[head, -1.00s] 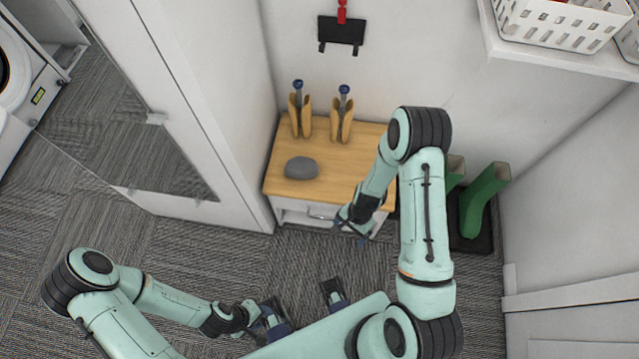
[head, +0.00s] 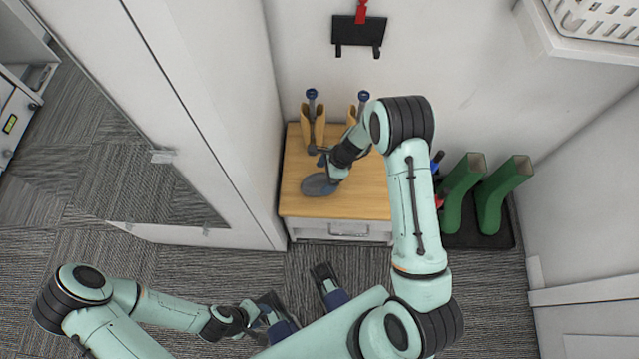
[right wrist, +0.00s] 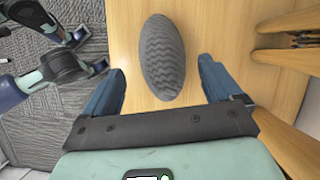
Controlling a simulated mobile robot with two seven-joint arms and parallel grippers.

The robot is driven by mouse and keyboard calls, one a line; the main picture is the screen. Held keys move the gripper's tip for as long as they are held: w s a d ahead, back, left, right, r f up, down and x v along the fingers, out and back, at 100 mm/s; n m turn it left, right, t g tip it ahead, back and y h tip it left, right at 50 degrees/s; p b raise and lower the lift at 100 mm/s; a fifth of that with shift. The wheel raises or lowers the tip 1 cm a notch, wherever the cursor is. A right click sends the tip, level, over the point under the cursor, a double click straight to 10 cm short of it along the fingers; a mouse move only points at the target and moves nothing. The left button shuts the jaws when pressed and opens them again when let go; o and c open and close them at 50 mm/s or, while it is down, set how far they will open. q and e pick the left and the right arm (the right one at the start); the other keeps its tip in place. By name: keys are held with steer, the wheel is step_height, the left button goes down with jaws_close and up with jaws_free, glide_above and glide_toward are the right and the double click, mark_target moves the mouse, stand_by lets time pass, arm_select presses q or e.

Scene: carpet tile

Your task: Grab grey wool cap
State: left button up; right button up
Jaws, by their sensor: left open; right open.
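The grey wool cap (head: 316,185) lies on the wooden top of a small cabinet. In the right wrist view the cap (right wrist: 161,57) is a ribbed grey oval, just beyond the fingertips and roughly centred between them. My right gripper (head: 325,170) is open above the cap, partly covering it in the head view. Its two blue fingers (right wrist: 161,82) show apart with nothing between them but the cap's near end and wood. My left gripper (head: 258,308) is low at the left, far from the cap, over the floor beside my base; it is open.
Tan boots (head: 314,128) with blue-topped inserts stand at the back of the cabinet top (head: 365,195). Green boots (head: 492,195) stand on a dark tray to the right. A white wall panel (head: 240,150) rises close to the cabinet's left side.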

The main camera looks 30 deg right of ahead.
mark_target(311, 186)
steer(key=x, duration=0.4)
steer(key=shift+w+f+b, duration=0.1)
steer(key=shift+f+b, duration=0.25)
steer(key=shift+c, duration=0.3)
steer(key=c, duration=1.1)
steer(key=shift+r, duration=0.1)
